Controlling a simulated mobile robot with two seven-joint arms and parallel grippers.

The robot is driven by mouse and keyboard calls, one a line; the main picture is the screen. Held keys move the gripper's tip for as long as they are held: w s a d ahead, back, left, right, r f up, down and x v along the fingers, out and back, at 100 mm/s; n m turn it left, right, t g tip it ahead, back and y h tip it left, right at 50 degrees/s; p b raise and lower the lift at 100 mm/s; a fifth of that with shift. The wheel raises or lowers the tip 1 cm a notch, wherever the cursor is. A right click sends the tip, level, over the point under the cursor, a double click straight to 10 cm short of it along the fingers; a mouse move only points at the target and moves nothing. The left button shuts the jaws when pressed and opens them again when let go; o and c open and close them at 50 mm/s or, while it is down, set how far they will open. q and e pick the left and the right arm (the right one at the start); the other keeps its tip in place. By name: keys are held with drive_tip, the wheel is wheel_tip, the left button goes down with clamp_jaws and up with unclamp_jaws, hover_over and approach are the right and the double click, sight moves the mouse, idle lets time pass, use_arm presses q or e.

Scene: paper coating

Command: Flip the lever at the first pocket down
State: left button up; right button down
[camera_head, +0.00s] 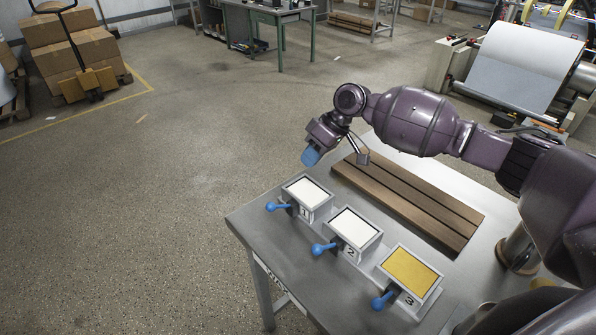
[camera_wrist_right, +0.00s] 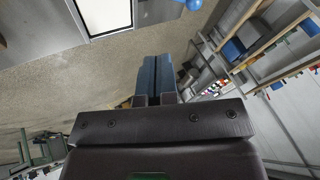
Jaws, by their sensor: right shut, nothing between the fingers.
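The first pocket (camera_head: 307,192), marked 1, has a white top and sits at the back left of the metal table. Its blue lever (camera_head: 276,206) sticks out from the pocket's left side, ball end outward. My right gripper (camera_head: 311,156) is shut and empty, its blue fingertips above and behind the first pocket, apart from the lever. In the wrist view the shut blue fingers (camera_wrist_right: 156,75) show with a white pocket top (camera_wrist_right: 104,14) and a blue lever knob (camera_wrist_right: 193,4) at the upper edge. My left gripper is not in view.
The second pocket (camera_head: 355,229) is white with a blue lever (camera_head: 322,248); the third pocket (camera_head: 411,271) is yellow with a blue lever (camera_head: 381,302). A slatted wooden board (camera_head: 410,205) lies behind them. Free floor lies left of the table (camera_head: 262,225).

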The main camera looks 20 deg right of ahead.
approach(281, 206)
drive_tip(key=w+a+f, duration=0.2)
drive_tip(key=w+f, duration=0.1)
drive_tip(key=f, duration=0.1)
drive_tip(key=shift+s+a+f+p, duration=0.1)
drive_tip(key=shift+s+a+p, duration=0.25)
drive_tip(key=shift+a, duration=0.25)
drive_tip(key=shift+s+a+f+p, duration=0.15)
drive_tip(key=shift+s+a+p, duration=0.15)
drive_tip(key=shift+a, duration=0.25)
drive_tip(key=shift+s+a+f, duration=0.15)
drive_tip(key=shift+s+a, duration=0.05)
drive_tip(key=shift+a, duration=0.2)
drive_tip(key=shift+w+f, duration=0.1)
